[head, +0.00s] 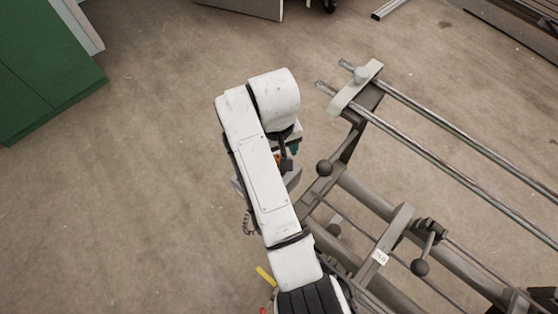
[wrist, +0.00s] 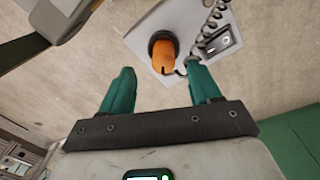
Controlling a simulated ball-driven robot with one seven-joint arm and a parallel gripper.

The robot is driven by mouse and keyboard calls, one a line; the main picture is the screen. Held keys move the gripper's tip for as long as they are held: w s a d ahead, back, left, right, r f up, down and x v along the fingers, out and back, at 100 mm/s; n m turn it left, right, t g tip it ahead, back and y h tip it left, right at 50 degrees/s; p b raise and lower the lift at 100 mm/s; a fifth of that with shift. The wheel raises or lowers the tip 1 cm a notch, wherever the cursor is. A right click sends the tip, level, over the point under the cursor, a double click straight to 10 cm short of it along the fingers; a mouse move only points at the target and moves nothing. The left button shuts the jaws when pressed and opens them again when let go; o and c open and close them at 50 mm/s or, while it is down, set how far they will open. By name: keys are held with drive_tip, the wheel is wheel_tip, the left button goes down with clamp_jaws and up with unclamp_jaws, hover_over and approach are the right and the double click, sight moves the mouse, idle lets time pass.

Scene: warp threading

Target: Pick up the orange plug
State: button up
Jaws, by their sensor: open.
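The orange plug (wrist: 163,55) shows in the wrist view, seated in a dark round collar on a grey plate (wrist: 150,27). A dark coiled cord (wrist: 214,22) hangs beside it. In the head view only a small bit of orange (head: 279,159) shows beside my arm, which hides the rest. My gripper (wrist: 158,78) has two teal fingers, which are open and empty. In the wrist picture the plug lies between and beyond the fingertips, closer to the right finger. I cannot tell the exact gap, and no finger is seen closed on it.
A metal frame with long rails (head: 440,145) and round black knobs (head: 324,168) stands right of my arm. A green cabinet (head: 45,65) is at the upper left. A switch (wrist: 221,42) sits beside the plug. The floor (head: 120,190) to the left is clear.

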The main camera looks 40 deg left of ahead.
drive_tip(key=f, duration=0.5)
drive_tip(key=shift+a, duration=0.2)
drive_tip(key=shift+c, duration=0.2)
drive_tip(key=c, duration=1.1)
drive_tip(key=shift+r, duration=0.1)
drive_tip(key=shift+r, duration=0.6)
drive_tip(key=s+d+r+p, duration=0.1)
drive_tip(key=s+r+p, duration=0.7)
drive_tip(key=s+r, duration=0.3)
drive_tip(key=shift+s+r, duration=0.35)
drive_tip(key=shift+s, duration=1.2)
